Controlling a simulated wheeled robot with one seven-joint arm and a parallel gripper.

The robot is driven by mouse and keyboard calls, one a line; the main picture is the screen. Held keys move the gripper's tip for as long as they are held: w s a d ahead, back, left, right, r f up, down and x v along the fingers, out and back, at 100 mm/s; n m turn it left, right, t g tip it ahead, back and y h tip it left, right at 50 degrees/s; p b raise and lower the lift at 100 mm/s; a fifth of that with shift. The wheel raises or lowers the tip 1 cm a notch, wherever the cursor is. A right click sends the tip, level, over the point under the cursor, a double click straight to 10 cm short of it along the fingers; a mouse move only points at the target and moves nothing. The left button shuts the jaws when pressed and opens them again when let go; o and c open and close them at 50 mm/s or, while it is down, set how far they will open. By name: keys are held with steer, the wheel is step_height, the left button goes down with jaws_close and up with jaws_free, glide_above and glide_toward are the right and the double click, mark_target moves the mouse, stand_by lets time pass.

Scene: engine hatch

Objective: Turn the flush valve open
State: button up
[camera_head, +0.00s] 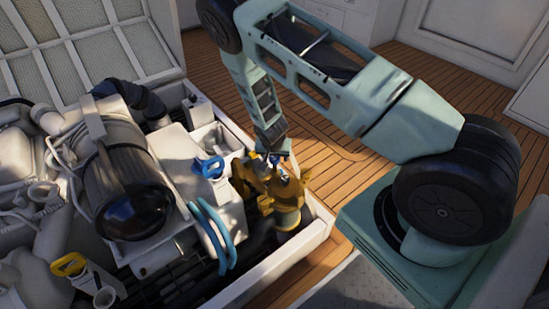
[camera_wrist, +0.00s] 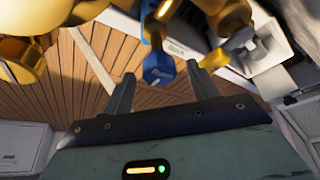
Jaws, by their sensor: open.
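The brass valve assembly (camera_head: 283,193) stands at the right end of the engine bay. In the wrist view, a blue handle piece (camera_wrist: 158,66) hangs from a brass part, and I take it for the flush valve's handle. My gripper (camera_wrist: 160,78) is open, its two fingers on either side of this blue piece in the picture. I cannot tell whether they reach around it or touch it. In the head view my gripper (camera_head: 271,140) is just above the brass valve and hides part of it.
A second blue handle (camera_head: 208,167) sits on a white housing left of the brass valve. Blue hoses (camera_head: 214,232) and a dark cylinder (camera_head: 130,190) lie further left. The white hatch rim (camera_head: 290,262) borders the bay. Wooden deck (camera_head: 330,130) beyond is clear.

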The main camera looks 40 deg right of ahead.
steer(key=shift+f, duration=0.1)
steer(key=c, duration=1)
steer(key=shift+d+n+p, duration=0.1)
steer(key=shift+n+p, duration=0.25)
steer(key=shift+n, duration=0.05)
steer(key=n+y+p, duration=0.1)
steer(key=n+p, duration=0.1)
steer(key=shift+d+n+t, duration=0.1)
steer(key=shift+n+t, duration=0.2)
steer(key=shift+n, duration=0.1)
steer(key=n+y+p, duration=0.1)
steer(key=n, duration=0.1)
steer(key=n+y+p, duration=0.1)
steer(key=n+p, duration=0.1)
steer(key=n, duration=0.1)
steer(key=shift+d+n+t, duration=0.1)
steer(key=shift+n+t, duration=0.2)
steer(key=n+y+p, duration=0.2)
steer(key=n, duration=0.2)
steer(key=shift+d, duration=0.15)
steer(key=shift+w+n+g+y+p, duration=0.1)
steer(key=shift+n+g+y+p, duration=0.55)
steer(key=shift+n, duration=1.85)
